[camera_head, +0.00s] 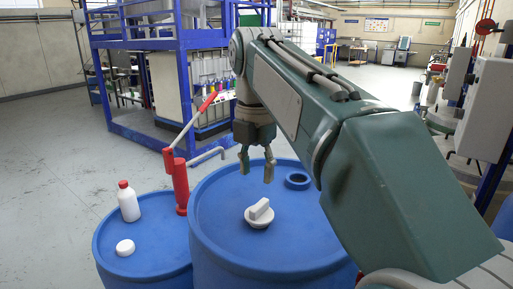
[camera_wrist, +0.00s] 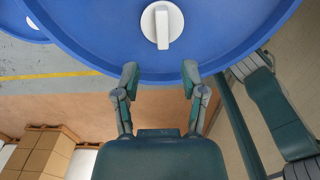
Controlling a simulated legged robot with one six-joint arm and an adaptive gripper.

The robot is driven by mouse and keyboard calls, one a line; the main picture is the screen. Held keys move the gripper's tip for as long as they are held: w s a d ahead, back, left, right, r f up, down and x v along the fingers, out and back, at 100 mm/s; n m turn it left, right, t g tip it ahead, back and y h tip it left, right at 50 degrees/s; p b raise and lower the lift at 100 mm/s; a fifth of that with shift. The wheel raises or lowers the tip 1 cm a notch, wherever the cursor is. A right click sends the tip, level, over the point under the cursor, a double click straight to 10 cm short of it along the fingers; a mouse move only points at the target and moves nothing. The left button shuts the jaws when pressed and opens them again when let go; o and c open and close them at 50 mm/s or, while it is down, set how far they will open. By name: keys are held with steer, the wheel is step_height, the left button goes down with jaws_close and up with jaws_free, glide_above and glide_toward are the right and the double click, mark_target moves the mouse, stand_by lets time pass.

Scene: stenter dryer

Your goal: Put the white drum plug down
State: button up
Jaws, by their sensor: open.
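The white drum plug (camera_head: 259,214) lies on the top of the large blue drum (camera_head: 221,250), its raised grip bar upward. It also shows near the top edge of the wrist view (camera_wrist: 162,24), resting on the blue lid. My gripper (camera_head: 257,170) hangs above the drum top, a little up and behind the plug in the head view. Its fingers are spread with nothing between them. In the wrist view my gripper (camera_wrist: 158,80) is open, and the plug lies apart from the fingertips, beyond them.
A blue ring (camera_head: 298,181) lies on the same drum top. A smaller blue drum (camera_head: 137,276) on the left bears a white bottle with red cap (camera_head: 128,203), a white cap (camera_head: 125,247) and a red hand pump (camera_head: 179,185). A blue frame (camera_head: 180,70) stands behind.

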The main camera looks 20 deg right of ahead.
mark_target(257, 204)
step_height(257, 204, up, 4)
steer(key=shift+d+r, duration=0.1)
steer(key=shift+r, duration=0.15)
stand_by(0.5)
